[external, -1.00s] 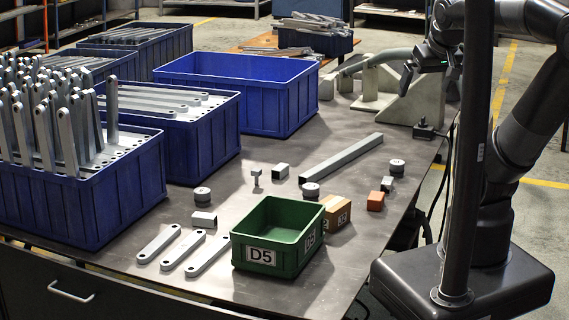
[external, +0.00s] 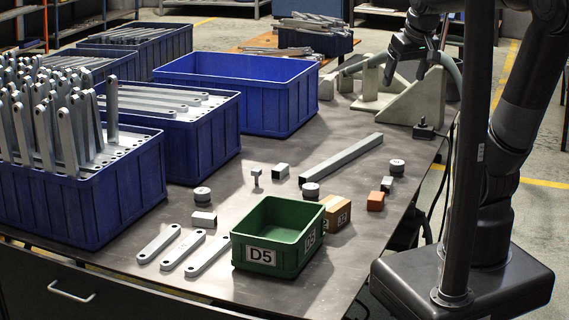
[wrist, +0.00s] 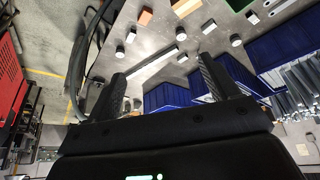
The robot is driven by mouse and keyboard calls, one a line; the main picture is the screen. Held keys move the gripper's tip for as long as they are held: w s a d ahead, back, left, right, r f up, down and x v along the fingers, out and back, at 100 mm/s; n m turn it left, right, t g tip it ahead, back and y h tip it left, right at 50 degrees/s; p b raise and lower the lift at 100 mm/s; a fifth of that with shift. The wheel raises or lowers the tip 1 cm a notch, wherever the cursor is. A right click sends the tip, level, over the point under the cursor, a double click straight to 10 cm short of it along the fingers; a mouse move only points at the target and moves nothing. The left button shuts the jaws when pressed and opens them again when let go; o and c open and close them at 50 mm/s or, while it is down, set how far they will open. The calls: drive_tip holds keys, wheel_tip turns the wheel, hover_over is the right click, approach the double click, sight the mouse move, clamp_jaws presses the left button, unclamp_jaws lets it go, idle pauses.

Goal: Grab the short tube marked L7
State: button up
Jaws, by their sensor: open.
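Several short grey square tubes lie on the table. One (external: 281,170) is near the long tube's end, one (external: 204,219) is left of the green bin, and a small one (external: 387,183) is by the orange block. I cannot read L7 on any of them. My gripper (external: 404,74) is open and empty, high over the table's far right part by the grey angled brackets, well away from the tubes. In the wrist view its two fingers (wrist: 162,72) are spread, with the small pieces further off beyond them.
A green bin marked D5 (external: 265,255), cardboard box (external: 337,213), orange block (external: 375,201), long tube (external: 342,158), round discs (external: 202,196) and flat bars (external: 183,249) share the table. Blue crates (external: 290,102) line the left. Grey brackets (external: 418,100) stand behind.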

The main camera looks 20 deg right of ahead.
drive_tip(key=w+a+f+n+g, duration=0.1)
drive_tip(key=w+a+f, duration=0.2)
drive_tip(key=w, duration=0.4)
drive_tip(key=w+a+f+n+g, duration=0.1)
drive_tip(key=w+a+f+n, duration=0.2)
drive_tip(key=w, duration=0.4)
drive_tip(key=w+a+f+g, duration=0.1)
drive_tip(key=w+a+f, duration=0.25)
drive_tip(key=w, duration=0.35)
drive_tip(key=w+a+f+n, duration=0.1)
drive_tip(key=w+a+f, duration=0.2)
drive_tip(key=f, duration=0.5)
drive_tip(key=w+a+f+n+g, duration=0.1)
drive_tip(key=w+a+f, duration=0.2)
drive_tip(key=f, duration=0.6)
drive_tip(key=w+a+f+n, duration=0.1)
drive_tip(key=w+a+f, duration=0.2)
drive_tip(key=a+f, duration=0.2)
drive_tip(key=shift+w+a+f+n+g, duration=0.1)
drive_tip(key=shift+f+n+g, duration=0.1)
drive_tip(key=shift+f, duration=0.65)
drive_tip(key=shift+w+a+f+n+g, duration=0.1)
drive_tip(key=shift+f+n+g, duration=0.1)
drive_tip(key=shift+f, duration=0.65)
drive_tip(key=f, duration=0.5)
drive_tip(key=shift+s+a, duration=0.15)
drive_tip(key=shift+a, duration=0.1)
drive_tip(key=shift+c, duration=0.3)
drive_tip(key=c, duration=1)
